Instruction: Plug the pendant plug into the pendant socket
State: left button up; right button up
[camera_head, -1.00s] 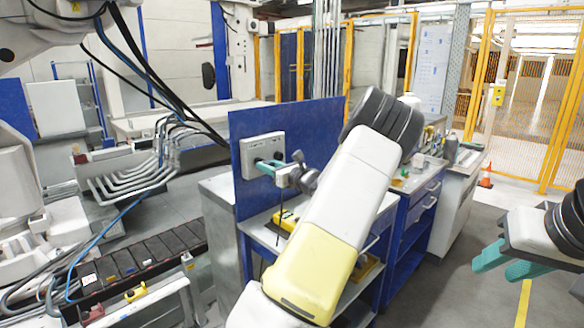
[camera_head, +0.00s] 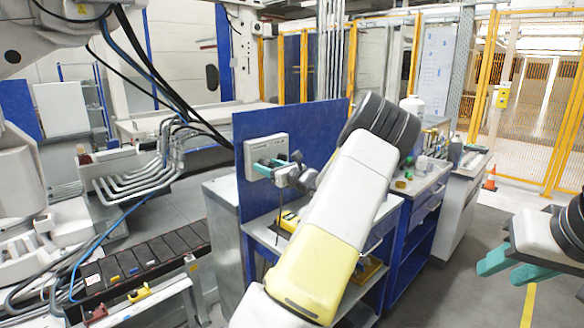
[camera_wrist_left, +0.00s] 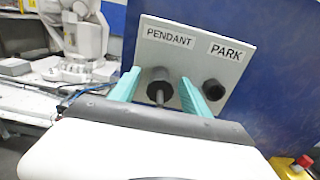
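The white socket box (camera_head: 265,147) is on a blue upright panel. In the left wrist view its face (camera_wrist_left: 190,47) is labelled PENDANT and PARK. Under PENDANT is a dark round piece (camera_wrist_left: 160,80) with a thin grey stem towards me, seemingly the plug in the pendant socket; how deep it sits is unclear. Under PARK is a dark round socket (camera_wrist_left: 214,88). My left gripper (camera_head: 268,165) is at the box, its teal fingers (camera_wrist_left: 158,92) apart on either side of the dark piece, with gaps visible. My right gripper (camera_head: 508,268) is open and empty at the right.
The blue panel (camera_head: 310,125) stands on a workbench with a yellow device (camera_head: 289,221) below. A bench with drawers (camera_head: 428,200) stands behind my left arm. A yellow mesh fence (camera_head: 535,85) is at the back right. Floor is free around my right gripper.

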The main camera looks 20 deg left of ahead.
pick_arm(q)
jog(key=shift+d, duration=0.1)
jog(key=v, duration=0.7)
jog(key=shift+s+d, duration=0.2)
jog(key=shift+d, duration=0.1)
dwell(0.3)
